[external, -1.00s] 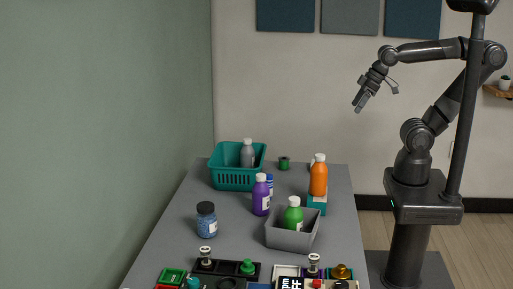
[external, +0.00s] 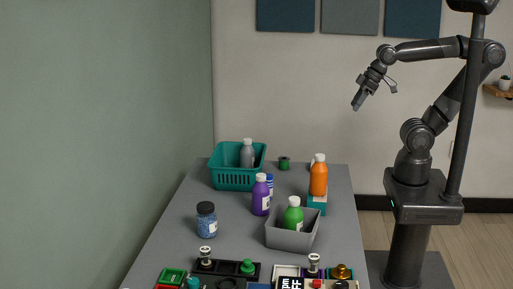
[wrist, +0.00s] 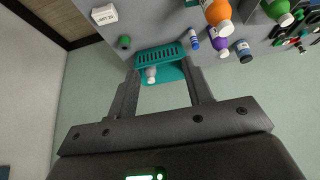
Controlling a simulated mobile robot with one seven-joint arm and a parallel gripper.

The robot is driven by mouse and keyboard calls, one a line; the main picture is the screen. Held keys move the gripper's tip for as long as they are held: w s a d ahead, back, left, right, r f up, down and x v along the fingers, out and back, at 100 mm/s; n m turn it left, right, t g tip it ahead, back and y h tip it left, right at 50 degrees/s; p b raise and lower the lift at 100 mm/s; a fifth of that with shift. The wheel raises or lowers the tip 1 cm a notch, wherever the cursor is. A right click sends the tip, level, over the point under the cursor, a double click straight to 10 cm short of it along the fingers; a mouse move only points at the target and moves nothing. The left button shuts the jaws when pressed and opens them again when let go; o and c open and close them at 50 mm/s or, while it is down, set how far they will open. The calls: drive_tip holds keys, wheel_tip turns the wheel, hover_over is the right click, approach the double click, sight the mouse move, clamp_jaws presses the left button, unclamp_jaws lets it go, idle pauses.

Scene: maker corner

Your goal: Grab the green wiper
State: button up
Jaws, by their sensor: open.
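I cannot make out a wiper for certain in either view. Green things in view are a small spool-like piece (external: 284,163) at the back of the table, also in the wrist view (wrist: 124,41), and a green bottle (external: 293,217) with a white cap in a grey bin. My gripper (external: 357,104) is high above and right of the table's back edge, far from them all. In the wrist view its two fingers (wrist: 164,76) are spread apart, with nothing held between them.
A teal basket (external: 236,180) holding a grey bottle stands at the back left. An orange bottle (external: 318,176), a purple bottle (external: 261,196) and a blue jar (external: 206,221) stand upright. The grey bin (external: 291,241) is right of centre. Clutter fills the front.

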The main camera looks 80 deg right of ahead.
drive_tip(key=w+a+r+n+y, duration=0.1)
drive_tip(key=w+a, duration=0.4)
drive_tip(key=w, duration=0.2)
drive_tip(key=w+a+r+n, duration=0.2)
drive_tip(key=w+a, duration=0.2)
drive_tip(key=w, duration=0.4)
drive_tip(key=n+g+y, duration=0.2)
drive_tip(key=n, duration=0.4)
hover_over(248, 260)
drive_tip(key=s+d, duration=0.2)
wheel_tip(248, 260, down, 28)
drive_tip(key=shift+x, duration=3.1)
